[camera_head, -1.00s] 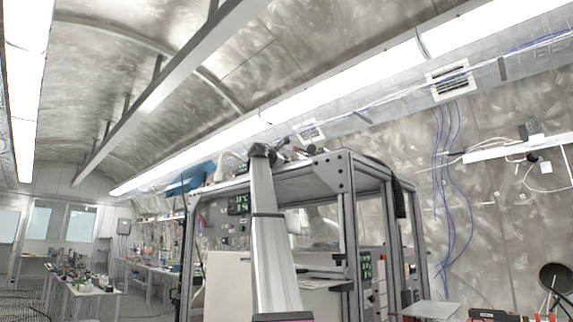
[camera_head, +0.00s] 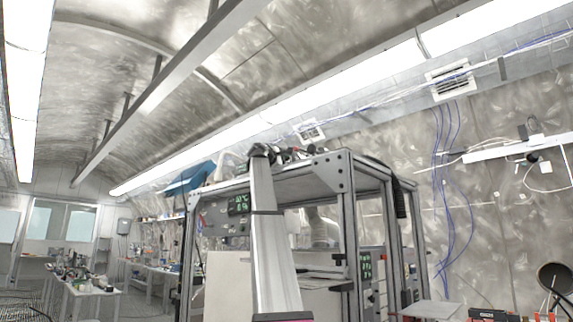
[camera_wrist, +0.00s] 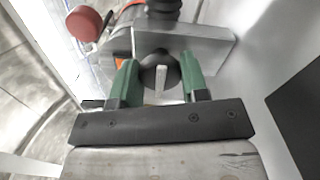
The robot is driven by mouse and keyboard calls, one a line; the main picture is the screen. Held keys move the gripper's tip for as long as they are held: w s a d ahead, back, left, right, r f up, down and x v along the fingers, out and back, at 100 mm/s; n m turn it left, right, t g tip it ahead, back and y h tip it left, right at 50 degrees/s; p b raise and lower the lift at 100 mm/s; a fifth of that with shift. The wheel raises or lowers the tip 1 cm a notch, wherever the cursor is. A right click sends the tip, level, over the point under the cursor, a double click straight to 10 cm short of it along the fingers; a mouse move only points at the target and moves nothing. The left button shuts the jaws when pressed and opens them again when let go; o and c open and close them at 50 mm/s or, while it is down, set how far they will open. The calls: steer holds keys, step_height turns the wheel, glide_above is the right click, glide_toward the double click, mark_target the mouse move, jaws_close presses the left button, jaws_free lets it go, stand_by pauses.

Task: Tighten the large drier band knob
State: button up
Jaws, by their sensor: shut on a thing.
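In the wrist view, a dark round knob (camera_wrist: 161,73) with a light grey bar down its middle sits below a grey metal bracket. I take it to be the drier band knob. My gripper (camera_wrist: 160,78) has green fingers, one on each side of the knob, and is shut on it. Parts of the knob's sides are hidden behind the fingers. In the head view, neither the knob nor my gripper can be made out.
A grey bracket (camera_wrist: 205,42) lies just beyond the fingertips, with a red round part (camera_wrist: 84,23) at upper left. A pale wall (camera_wrist: 252,60) runs close on the right. In the head view, an aluminium-framed machine (camera_head: 345,215) stands ahead; benches (camera_head: 85,288) are at left.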

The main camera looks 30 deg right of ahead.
steer(key=m, duration=0.5)
steer(key=shift+m, duration=0.3)
steer(key=shift+f, duration=0.1)
stand_by(0.3)
steer(key=o, duration=0.9)
steer(key=shift+o, duration=0.2)
steer(key=v, duration=1.1)
